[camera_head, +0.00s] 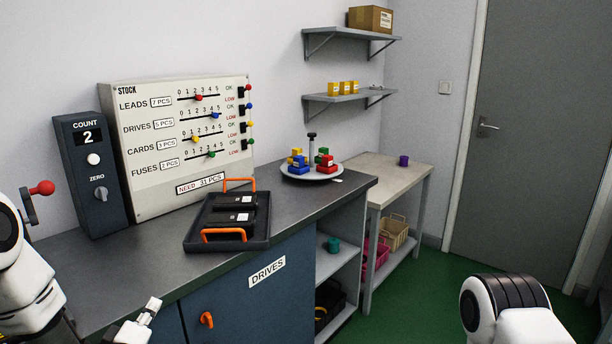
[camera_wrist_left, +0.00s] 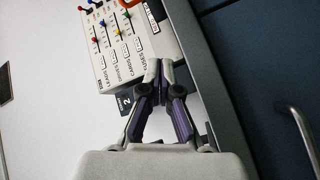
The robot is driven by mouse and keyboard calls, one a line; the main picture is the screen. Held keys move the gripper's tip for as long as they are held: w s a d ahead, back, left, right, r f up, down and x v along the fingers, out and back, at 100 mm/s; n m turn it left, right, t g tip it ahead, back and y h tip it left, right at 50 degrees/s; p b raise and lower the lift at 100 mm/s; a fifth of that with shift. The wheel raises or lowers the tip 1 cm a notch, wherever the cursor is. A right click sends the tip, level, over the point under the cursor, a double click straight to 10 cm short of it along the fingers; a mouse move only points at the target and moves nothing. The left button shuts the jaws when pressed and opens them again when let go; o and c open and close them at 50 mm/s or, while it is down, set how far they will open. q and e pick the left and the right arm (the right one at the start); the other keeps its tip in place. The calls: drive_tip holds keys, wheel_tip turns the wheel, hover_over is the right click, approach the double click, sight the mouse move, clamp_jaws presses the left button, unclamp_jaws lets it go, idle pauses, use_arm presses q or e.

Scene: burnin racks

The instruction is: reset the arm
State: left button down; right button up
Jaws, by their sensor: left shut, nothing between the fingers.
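My left arm (camera_head: 28,270) comes in at the lower left of the head view, in front of the dark counter. The end of it shows low, at the bottom edge beside the counter front. In the left wrist view my left gripper (camera_wrist_left: 160,68) has dark fingers with purple pads. Its tips are together and nothing is between them. Behind them is the white stock board, seen tilted. My right arm (camera_head: 505,305) shows only as a white and black link at the lower right. My right gripper is out of view.
The counter (camera_head: 140,285) bears a count box (camera_head: 90,205), the stock board (camera_head: 150,185), a black tray (camera_head: 263,243) with two drives and a round plate (camera_head: 312,177) with coloured pieces. A beige table (camera_head: 385,178) stands beyond. A red-knobbed lever (camera_head: 42,188) is at far left.

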use_arm(q)
drive_tip(key=s+d+f+m+g+h+p, duration=0.1)
drive_tip(key=s+d+f+m+g, duration=0.2)
drive_tip(key=s+f, duration=0.5)
drive_tip(key=s+d+f+m+g, duration=0.15)
drive_tip(key=s+f+g, duration=0.25)
drive_tip(key=f, duration=0.7)
drive_tip(key=s+f+m+g, duration=0.2)
drive_tip(key=s+f+g, duration=0.1)
drive_tip(key=s, duration=0.4)
drive_tip(key=s+d+f+m+g, duration=0.1)
drive_tip(key=s+f+m+g, duration=0.1)
drive_tip(key=s, duration=0.6)
drive_tip(key=s+d+f+m+g, duration=0.1)
drive_tip(key=s+f+m+g, duration=0.2)
drive_tip(key=s+g, duration=0.2)
drive_tip(key=s, duration=0.3)
drive_tip(key=shift+f+m+g+p, duration=0.3)
drive_tip(key=shift+f+m+p, duration=0.05)
